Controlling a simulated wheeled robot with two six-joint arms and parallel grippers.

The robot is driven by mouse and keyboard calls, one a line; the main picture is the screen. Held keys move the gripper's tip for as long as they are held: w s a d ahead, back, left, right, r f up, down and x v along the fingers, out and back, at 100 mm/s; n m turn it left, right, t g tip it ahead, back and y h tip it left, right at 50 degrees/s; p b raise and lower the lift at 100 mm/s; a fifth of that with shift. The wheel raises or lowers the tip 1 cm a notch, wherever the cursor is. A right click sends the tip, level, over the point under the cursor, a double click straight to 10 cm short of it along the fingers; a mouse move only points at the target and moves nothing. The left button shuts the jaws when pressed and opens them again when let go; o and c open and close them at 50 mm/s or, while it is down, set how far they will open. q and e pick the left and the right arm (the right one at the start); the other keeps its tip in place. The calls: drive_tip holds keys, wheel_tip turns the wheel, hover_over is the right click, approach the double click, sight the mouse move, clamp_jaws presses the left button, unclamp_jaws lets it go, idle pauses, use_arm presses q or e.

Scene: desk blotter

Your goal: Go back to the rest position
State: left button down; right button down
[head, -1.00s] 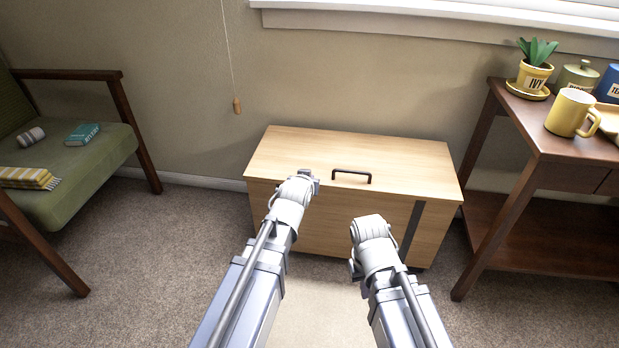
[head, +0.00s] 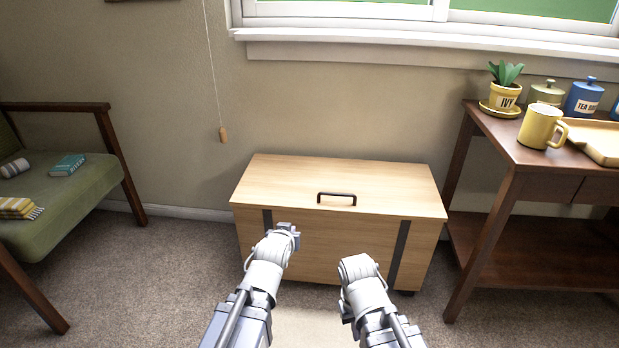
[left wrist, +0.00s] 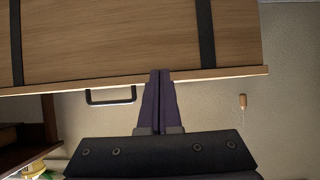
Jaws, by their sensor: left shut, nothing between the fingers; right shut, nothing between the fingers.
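My left gripper (head: 288,230) is in front of the upper front of a pale wooden chest (head: 390,185) in the head view. The left wrist view shows its two dark fingers (left wrist: 160,75) together, empty, in front of the chest's edge. I cannot tell the exact gap to the chest. My right arm's wrist shows in the head view before the chest front, right of the left arm. The right fingers are hidden behind it. The chest's lid is shut, and its dark handle (head: 337,197) is free of both arms.
A green armchair (head: 80,205) is at left. A cord pull (head: 223,135) hangs by the wall. Carpet (head: 160,270) is clear between chair and chest.

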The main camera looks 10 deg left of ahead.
use_arm(q)
drive_tip(key=s+d+r+m+g+p, duration=0.1)
drive_tip(key=s+d+r+g+p, duration=0.25)
drive_tip(key=s+p, duration=0.35)
drive_tip(key=s+d+r+m+g+y+p, duration=0.1)
drive_tip(key=s+d+r+m+g+p, duration=0.15)
drive_tip(key=s+g+p, duration=0.45)
drive_tip(key=s+d+r+m+g+p, duration=0.1)
drive_tip(key=s+d+r+g+p, duration=0.1)
drive_tip(key=s+r+p, duration=0.35)
wheel_tip(320, 180, up, 34)
drive_tip(key=s+p, duration=0.2)
drive_tip(key=p, duration=3.4)
drive_tip(key=shift+a+n+p, duration=0.2)
drive_tip(key=shift+n+p, duration=0.1)
drive_tip(key=shift+n, duration=0.05)
drive_tip(key=shift+t, duration=0.25)
